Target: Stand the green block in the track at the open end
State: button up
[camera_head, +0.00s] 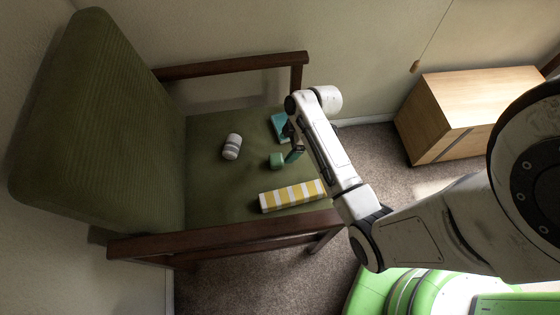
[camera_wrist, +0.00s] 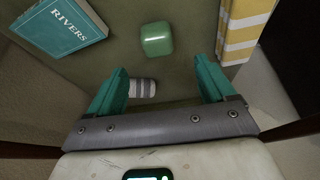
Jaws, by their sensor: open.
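The green block (camera_head: 276,160) sits on the green chair seat (camera_head: 225,190), apart from the things around it. In the wrist view the green block (camera_wrist: 157,39) is ahead of the fingertips, near the middle, and nothing touches it. My gripper (camera_head: 291,146) is low over the seat, just right of the block. In the wrist view my gripper (camera_wrist: 163,68) has its two teal fingers spread wide with nothing held. I cannot make out a distinct track; a teal book and a yellow-and-white striped box lie either side of the block.
The teal book (camera_wrist: 62,25), titled RIVERS, also shows in the head view (camera_head: 279,126). The striped box (camera_head: 292,195) lies near the seat's lower edge. A white-and-grey banded cylinder (camera_head: 231,146) lies left of the block. Wooden armrests (camera_head: 225,66) flank the seat.

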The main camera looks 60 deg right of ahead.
aim_at(277, 158)
jog(key=b+x, duration=0.1)
jog(key=x, duration=0.7)
jog(key=shift+w+d+b, duration=0.1)
jog(key=shift+w+b, duration=0.1)
jog(key=shift+b, duration=0.2)
jog(key=shift+c, duration=0.3)
jog(key=c, duration=1.4)
